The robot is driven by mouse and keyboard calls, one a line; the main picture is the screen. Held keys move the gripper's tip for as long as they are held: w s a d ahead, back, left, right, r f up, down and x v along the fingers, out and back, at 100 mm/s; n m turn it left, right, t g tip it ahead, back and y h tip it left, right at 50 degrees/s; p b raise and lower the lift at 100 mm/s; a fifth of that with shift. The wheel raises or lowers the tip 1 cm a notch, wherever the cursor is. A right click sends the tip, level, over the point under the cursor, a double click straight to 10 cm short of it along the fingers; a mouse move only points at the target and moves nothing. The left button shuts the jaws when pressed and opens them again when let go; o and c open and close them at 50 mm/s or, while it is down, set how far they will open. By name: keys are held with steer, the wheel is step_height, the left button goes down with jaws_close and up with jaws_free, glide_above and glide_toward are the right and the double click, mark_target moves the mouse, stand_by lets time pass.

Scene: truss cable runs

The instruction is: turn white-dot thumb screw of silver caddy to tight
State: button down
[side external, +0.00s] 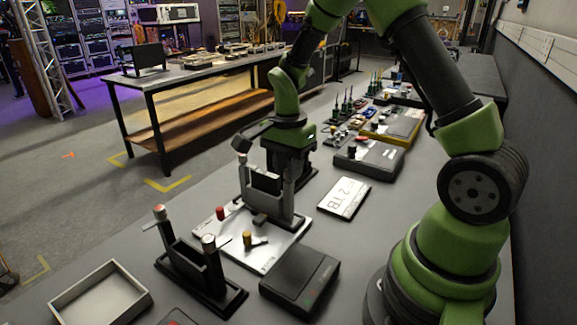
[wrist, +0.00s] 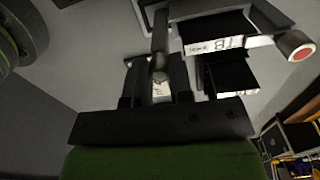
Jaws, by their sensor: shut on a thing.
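A caddy (side external: 265,183) with dark and silver parts stands upright on the bench near the middle of the side view. My gripper (side external: 286,172) is above its right end, pointing down. In the wrist view my gripper (wrist: 159,84) has its two dark fingers shut around a small silver screw part (wrist: 160,75). A white dot on it cannot be made out, and its tightness cannot be told. A red-dot thumb screw (wrist: 297,49) shows at the right of the wrist view, beside labelled dark caddy walls.
A second dark caddy (side external: 190,275) with red-topped and silver posts stands in front. A silver plate (side external: 250,255) with red and yellow knobs lies between. A black box (side external: 300,278), grey tray (side external: 98,296) and labelled card (side external: 344,198) are close by.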

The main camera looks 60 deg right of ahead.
steer(key=n, duration=0.9)
steer(key=shift+n, duration=0.3)
steer(key=n, duration=0.4)
steer(key=shift+n, duration=0.3)
steer(key=n, duration=0.4)
steer(key=shift+n, duration=0.3)
steer(key=c, duration=1)
jaws_free()
